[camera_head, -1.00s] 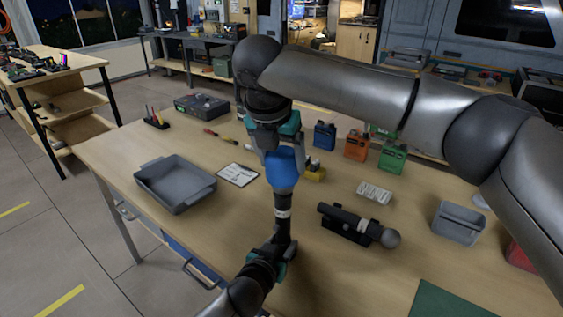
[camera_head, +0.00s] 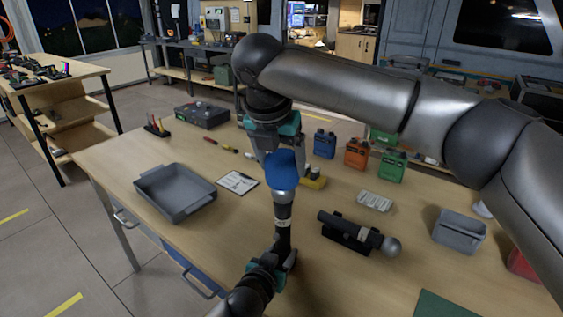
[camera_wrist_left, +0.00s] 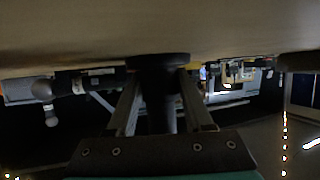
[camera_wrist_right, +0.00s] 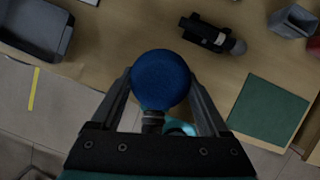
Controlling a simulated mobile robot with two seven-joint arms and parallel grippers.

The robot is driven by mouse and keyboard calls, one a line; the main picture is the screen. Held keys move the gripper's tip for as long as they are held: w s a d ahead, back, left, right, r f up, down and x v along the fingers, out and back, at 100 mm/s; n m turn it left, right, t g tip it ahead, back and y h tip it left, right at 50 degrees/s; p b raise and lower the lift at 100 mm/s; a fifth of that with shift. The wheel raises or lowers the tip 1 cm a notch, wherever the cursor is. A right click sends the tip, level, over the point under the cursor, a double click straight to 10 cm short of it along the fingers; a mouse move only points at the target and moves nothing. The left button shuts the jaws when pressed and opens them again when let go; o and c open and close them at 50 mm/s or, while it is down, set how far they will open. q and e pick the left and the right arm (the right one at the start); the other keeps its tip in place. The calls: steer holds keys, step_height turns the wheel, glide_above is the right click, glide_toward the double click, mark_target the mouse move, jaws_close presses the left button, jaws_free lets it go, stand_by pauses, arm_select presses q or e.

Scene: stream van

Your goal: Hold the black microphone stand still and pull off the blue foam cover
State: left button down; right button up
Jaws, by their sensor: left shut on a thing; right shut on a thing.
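A black microphone stand (camera_head: 283,212) is upright on the table, a microphone with a silver head (camera_head: 284,191) at its top. My left gripper (camera_head: 283,256) is shut on the stand low down. In the left wrist view the dark post (camera_wrist_left: 158,105) is between the fingers, its round base (camera_wrist_left: 158,61) against the tabletop. The blue foam cover (camera_head: 281,165) is over the upper part of the silver head, whose lower part shows below it. My right gripper (camera_head: 272,150) is shut on the foam from above. The round foam (camera_wrist_right: 161,78) also shows between its fingers in the right wrist view.
A second microphone (camera_head: 345,226) lies in a black holder to the right. A grey tray (camera_head: 160,205) and a clipboard (camera_head: 238,182) are at the left. Blue, orange and green containers (camera_head: 357,153) stand behind. A grey bin (camera_head: 460,231) and a green mat (camera_head: 445,307) are at the right.

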arm_select(q)
steer(key=shift+s+f, duration=0.1)
steer(key=shift+f, duration=0.1)
arm_select(e)
steer(key=shift+r, duration=1.5)
arm_select(q)
steer(key=shift+c, duration=1.1)
jaws_free()
steer(key=shift+r, duration=0.1)
